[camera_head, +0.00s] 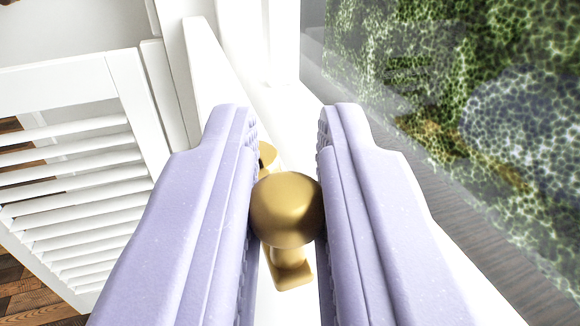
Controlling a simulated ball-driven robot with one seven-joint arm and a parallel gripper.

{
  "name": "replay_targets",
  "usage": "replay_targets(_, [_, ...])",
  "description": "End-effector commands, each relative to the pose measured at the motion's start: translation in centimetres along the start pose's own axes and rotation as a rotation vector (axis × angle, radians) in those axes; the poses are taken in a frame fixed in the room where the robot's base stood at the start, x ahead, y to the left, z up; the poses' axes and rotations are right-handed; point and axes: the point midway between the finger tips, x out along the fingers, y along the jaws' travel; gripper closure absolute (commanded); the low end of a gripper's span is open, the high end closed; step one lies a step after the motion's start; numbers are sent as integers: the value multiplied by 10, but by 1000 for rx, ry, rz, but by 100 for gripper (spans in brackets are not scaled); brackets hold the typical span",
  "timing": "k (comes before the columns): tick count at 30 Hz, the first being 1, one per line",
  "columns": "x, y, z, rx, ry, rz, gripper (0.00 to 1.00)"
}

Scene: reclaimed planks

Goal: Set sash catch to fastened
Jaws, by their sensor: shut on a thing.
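The sash catch (287,210) is brass, with a round knob between my fingers and a narrower brass part below it. A second small brass piece (267,154) shows behind the knob, partly hidden by my left finger. My gripper (284,185) has two pale lilac fingers with ridged inner pads, and it is shut on the knob, one finger on each side. The catch sits on the white window frame (287,110). The fingers hide much of its base, and I cannot tell whether it is fastened.
A white louvred shutter (75,170) stands at the left, close to my left finger. Window glass (400,90) fills the right, with green foliage beyond it. A wooden plank floor (35,295) shows at lower left.

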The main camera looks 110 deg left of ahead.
Motion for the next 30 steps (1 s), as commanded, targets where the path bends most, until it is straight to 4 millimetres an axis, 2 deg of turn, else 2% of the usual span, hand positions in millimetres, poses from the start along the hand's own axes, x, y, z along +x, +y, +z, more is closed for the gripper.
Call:
replay_targets(18, [1,2,-1,-1,2,-43,100])
replay_targets(19, [1,2,-1,-1,2,-43,74])
replay_targets(21, [1,2,-1,-1,2,-43,58])
replay_targets(30, [-1,2,0,0,1,-42,58])
